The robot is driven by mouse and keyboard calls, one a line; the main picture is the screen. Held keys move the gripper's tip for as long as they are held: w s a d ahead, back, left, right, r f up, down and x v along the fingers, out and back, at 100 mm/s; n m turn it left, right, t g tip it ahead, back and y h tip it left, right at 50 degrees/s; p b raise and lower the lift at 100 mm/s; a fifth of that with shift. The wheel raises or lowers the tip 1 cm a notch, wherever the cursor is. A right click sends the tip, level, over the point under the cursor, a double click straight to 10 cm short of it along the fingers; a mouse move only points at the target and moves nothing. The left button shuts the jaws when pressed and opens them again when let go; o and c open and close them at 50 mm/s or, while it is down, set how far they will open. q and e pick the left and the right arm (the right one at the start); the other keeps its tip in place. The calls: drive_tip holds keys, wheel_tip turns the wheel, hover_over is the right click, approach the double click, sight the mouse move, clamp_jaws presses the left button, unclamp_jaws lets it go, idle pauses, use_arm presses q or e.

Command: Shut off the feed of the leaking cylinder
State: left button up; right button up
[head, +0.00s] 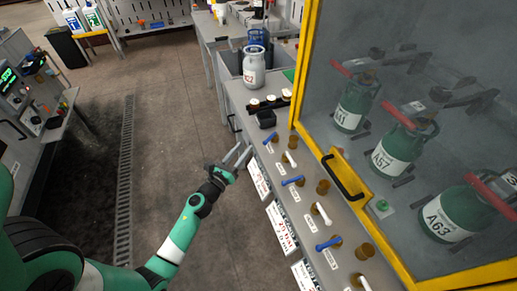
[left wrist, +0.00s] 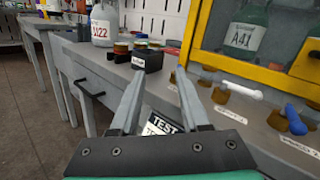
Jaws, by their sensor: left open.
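Three green cylinders stand behind the glass of a yellow-framed cabinet in the head view, labelled A41 (head: 350,110), A57 (head: 397,155) and A63 (head: 447,215). No leak can be made out. Along the bench edge runs a row of brass valves with blue handles (head: 292,181) and white handles (head: 321,213), with small tags too small to read. My left gripper (head: 241,158) is open and empty, just off the bench front near the far valves. In the left wrist view its fingers (left wrist: 160,75) point toward the bench, with a white handle (left wrist: 242,92) and a blue handle (left wrist: 296,119) to their right.
The yellow cabinet frame (head: 308,60) with a black handle (head: 343,177) rises behind the valves. A white jar (head: 254,68) and a black block (head: 266,118) stand farther back on the bench. Printed signs (head: 282,228) hang on its front.

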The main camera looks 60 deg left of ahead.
use_arm(q)
drive_tip(key=s+a+r+n+g+y, duration=0.1)
drive_tip(key=s+a+n+g+y, duration=0.15)
drive_tip(key=n, duration=0.75)
drive_tip(key=n+t+h+b, duration=0.3)
drive_tip(key=n+h+b, duration=0.2)
drive_tip(key=n, duration=1.4)
approach(265, 142)
drive_tip(key=s, duration=0.1)
drive_tip(key=shift+s+d+f+n, duration=0.2)
drive_tip(key=shift+d+n, duration=0.05)
drive_tip(key=shift+n, duration=0.05)
drive_tip(key=x, duration=1.1)
drive_tip(key=shift+w+b, duration=0.3)
drive_tip(key=shift+b, duration=0.1)
